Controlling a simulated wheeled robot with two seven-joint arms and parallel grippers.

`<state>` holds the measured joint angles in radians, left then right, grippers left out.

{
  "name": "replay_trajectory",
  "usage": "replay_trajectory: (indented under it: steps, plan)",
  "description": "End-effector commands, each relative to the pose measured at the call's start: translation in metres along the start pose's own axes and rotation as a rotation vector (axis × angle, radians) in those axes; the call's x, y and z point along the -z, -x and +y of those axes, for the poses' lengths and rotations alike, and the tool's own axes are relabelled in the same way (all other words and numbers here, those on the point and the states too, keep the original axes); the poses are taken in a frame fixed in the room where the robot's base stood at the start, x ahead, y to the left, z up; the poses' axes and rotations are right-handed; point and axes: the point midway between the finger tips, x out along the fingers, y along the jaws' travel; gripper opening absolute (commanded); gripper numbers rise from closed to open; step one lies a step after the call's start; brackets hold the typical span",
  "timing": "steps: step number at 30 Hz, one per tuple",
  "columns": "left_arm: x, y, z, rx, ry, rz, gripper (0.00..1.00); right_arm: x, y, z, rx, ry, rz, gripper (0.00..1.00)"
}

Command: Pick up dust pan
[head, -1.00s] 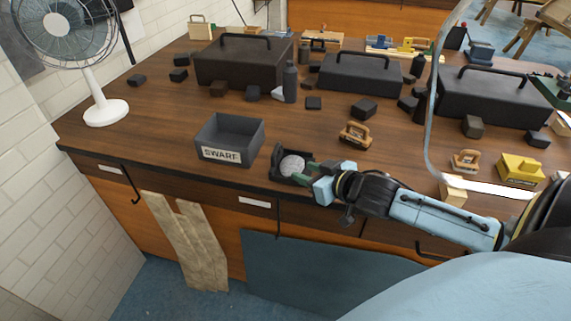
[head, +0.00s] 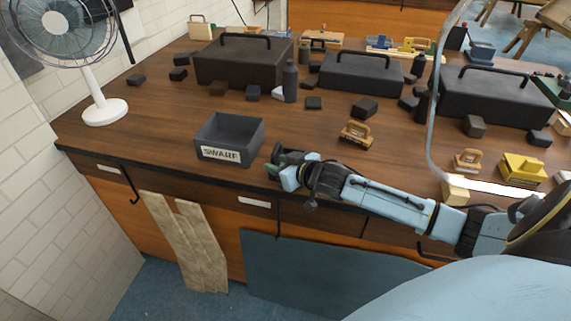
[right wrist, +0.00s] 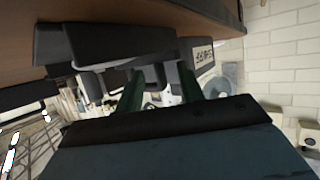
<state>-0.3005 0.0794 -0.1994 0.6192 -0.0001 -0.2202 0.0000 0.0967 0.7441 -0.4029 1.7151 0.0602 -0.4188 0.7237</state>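The dust pan is a dark piece at the front edge of the bench (head: 92,146). In the head view only a sliver of the dust pan (head: 276,152) shows past my right gripper (head: 282,168), which covers most of it. In the right wrist view a broad dark body, apparently the dust pan (right wrist: 120,42), lies just ahead of the fingers. The two green fingers of my right gripper (right wrist: 160,92) stand apart, with a dark part, perhaps its handle, beyond or between them. I cannot tell whether they touch it. My left gripper is not in view.
A grey SWARF bin (head: 230,138) stands just left of my right gripper. Large black toolboxes (head: 245,62) line the back, with small dark blocks scattered before them. A wooden-handled tool (head: 356,133) lies to the right. A white fan (head: 104,108) stands far left.

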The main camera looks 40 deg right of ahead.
Motion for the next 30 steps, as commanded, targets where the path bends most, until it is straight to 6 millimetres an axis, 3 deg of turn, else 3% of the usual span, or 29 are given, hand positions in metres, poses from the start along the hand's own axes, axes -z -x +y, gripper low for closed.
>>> replay_trajectory:
  steps: [10,18,30]
  plan:
    - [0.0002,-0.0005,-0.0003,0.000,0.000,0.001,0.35,0.0000,-0.0062,-0.0004,0.001,0.000,0.000,0.37]
    - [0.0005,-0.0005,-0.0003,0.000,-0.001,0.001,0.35,-0.0005,-0.0060,-0.0002,0.000,0.000,-0.001,0.01]
    - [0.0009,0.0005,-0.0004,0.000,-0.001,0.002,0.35,0.0034,-0.0042,0.0001,0.000,0.001,-0.002,0.00]
